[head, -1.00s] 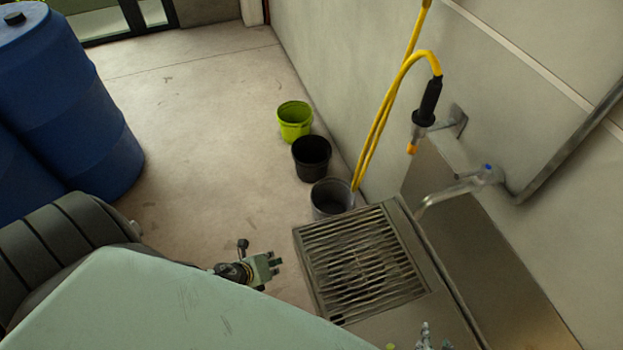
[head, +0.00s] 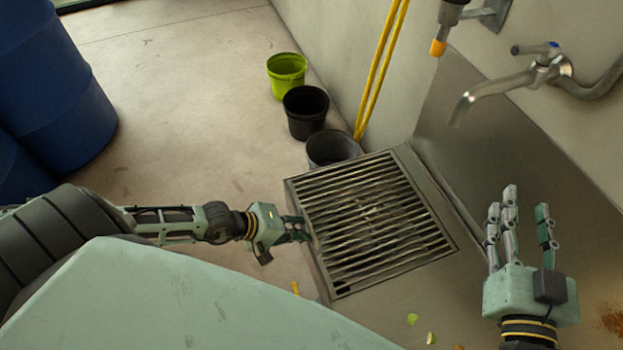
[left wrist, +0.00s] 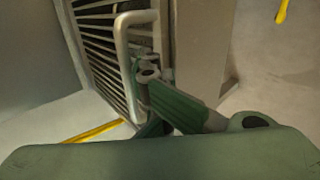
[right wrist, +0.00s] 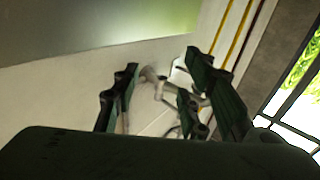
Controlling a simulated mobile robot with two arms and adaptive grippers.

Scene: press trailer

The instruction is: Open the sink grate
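The sink grate (head: 372,225) is a square of metal slats lying flat and closed over the sink. In the left wrist view the grate (left wrist: 100,55) has a pale loop handle (left wrist: 122,60) on its side. My left gripper (head: 298,229) is at the grate's left edge. Its green fingers are close beside the handle's lower part; I cannot tell whether they touch or close around it. My right gripper (head: 520,215) is raised over the counter right of the grate, its fingers extended and apart, empty. The right wrist view shows these spread fingers (right wrist: 160,90) too.
A metal tap (head: 510,85) reaches out from the wall behind the counter (head: 440,285). A hanging sprayer (head: 445,25) is beside it. Grey (head: 332,150), black (head: 305,112) and lime (head: 287,75) buckets stand behind the grate. Blue barrels (head: 60,110) are far left; floor between is clear.

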